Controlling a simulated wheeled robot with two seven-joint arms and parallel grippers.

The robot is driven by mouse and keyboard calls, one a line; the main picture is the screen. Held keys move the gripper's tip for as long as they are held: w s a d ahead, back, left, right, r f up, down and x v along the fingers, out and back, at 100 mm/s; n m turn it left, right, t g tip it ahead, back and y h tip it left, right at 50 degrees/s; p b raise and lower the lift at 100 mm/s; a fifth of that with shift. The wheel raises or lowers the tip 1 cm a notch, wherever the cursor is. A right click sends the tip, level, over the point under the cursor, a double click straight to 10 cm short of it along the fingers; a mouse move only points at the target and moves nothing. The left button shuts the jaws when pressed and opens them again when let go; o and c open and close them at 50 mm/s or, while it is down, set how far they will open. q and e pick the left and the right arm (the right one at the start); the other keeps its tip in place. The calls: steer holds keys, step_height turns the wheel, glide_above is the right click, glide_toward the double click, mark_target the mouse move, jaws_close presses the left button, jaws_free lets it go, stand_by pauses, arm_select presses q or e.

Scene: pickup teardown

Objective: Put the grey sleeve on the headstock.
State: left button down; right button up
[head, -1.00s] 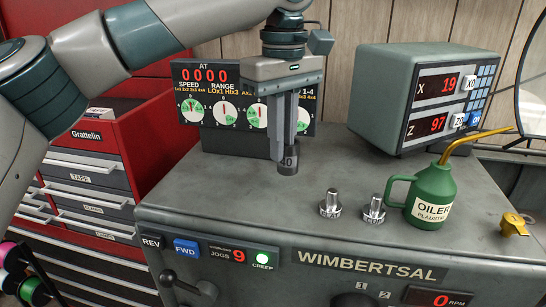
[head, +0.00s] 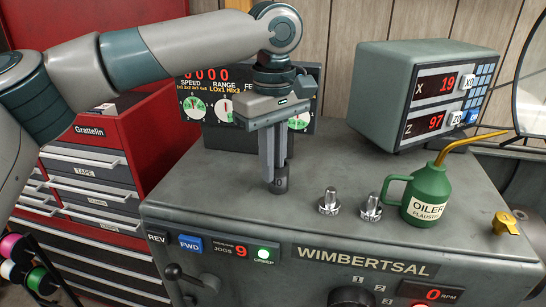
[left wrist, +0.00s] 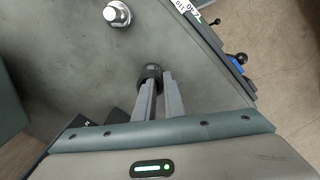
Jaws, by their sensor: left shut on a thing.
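The grey sleeve (head: 280,183) is a short dark cylinder, and it also shows in the left wrist view (left wrist: 152,72). My left gripper (head: 272,178) points down and is shut on the sleeve, which is roughly upright at its fingertips. The sleeve is at or just above the top of the headstock (head: 222,185), the grey housing marked WIMBERTSAL. I cannot tell whether it touches the surface. The fingers hide part of the sleeve. My right gripper is out of view.
Two metal knobs (head: 329,201) (head: 371,207) stand to the right of the sleeve. A green oiler (head: 428,195) and a yellow piece (head: 506,224) are farther right. A dial panel (head: 190,100) and a readout box (head: 390,90) stand behind. The headstock's left top is clear.

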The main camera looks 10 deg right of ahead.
mark_target(274, 192)
arm_select(q)
steer(key=shift+f, duration=0.1)
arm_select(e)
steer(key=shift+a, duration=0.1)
arm_select(q)
steer(key=c, duration=1.9)
jaws_free()
steer(key=shift+o, duration=0.3)
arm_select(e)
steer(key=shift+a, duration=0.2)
